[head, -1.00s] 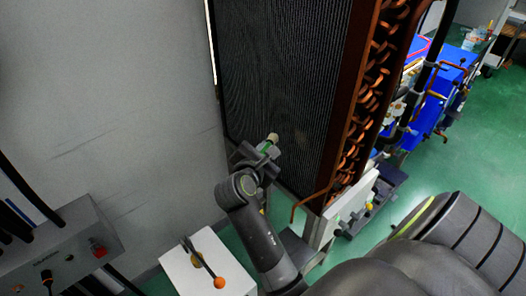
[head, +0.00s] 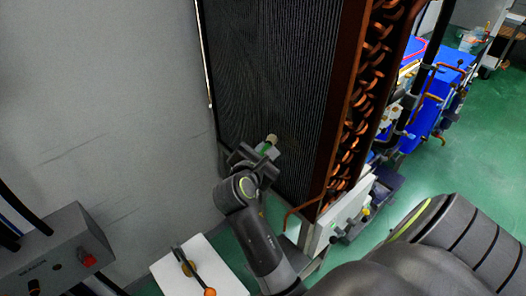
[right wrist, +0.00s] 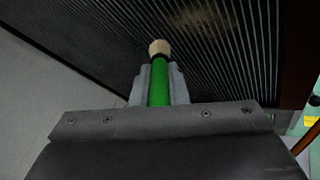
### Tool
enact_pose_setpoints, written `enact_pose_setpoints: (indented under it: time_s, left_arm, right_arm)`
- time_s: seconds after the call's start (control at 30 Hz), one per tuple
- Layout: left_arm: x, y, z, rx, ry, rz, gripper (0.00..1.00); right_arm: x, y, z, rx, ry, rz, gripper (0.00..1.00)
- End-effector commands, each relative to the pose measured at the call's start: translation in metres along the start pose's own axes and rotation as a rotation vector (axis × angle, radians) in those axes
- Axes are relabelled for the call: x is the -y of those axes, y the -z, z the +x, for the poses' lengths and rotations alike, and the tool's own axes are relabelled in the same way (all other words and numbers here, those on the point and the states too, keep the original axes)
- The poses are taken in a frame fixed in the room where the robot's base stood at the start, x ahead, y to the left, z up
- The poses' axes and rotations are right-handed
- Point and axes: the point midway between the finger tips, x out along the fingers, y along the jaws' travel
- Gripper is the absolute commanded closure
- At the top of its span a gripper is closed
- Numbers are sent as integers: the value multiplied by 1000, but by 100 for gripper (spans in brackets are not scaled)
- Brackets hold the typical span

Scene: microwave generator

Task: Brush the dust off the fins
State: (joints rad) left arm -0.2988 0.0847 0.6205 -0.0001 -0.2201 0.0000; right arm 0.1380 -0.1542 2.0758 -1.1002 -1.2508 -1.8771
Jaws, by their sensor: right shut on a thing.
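The dark finned coil (head: 275,70) stands upright in the middle of the head view, with a copper-coloured frame on its right side. My right gripper (head: 262,158) is in front of its lower part. It is shut on a brush with a green handle (right wrist: 159,82) and a pale tan head (right wrist: 159,47). The brush head is close to the fins; I cannot tell whether it touches them. In the right wrist view a brownish dust patch (right wrist: 205,17) shows on the fins, above and right of the brush head. My left gripper is not in view.
Bent copper tubes (head: 370,75) run along the coil's right side. A grey wall panel (head: 110,90) is at left. A grey control box with a red button (head: 88,260) and a white surface with an orange-ended tool (head: 209,292) are in front. Green floor (head: 450,170) is open at right.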

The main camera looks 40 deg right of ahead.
Motion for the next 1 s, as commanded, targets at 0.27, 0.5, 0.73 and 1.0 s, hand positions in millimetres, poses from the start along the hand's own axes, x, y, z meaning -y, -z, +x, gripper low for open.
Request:
enact_pose_setpoints:
  time_s: [0.27,0.5,0.73,1.0]
  left_arm:
    - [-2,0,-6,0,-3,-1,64]
    - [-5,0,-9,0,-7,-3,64]
    - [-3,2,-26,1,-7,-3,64]
    - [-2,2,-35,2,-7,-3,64]
  right_arm:
    - [1,-3,4,0,0,-1,100]
    - [3,-5,6,0,0,0,100]
    - [18,-12,-5,-2,3,-2,100]
    - [31,-15,-13,-1,0,-1,100]
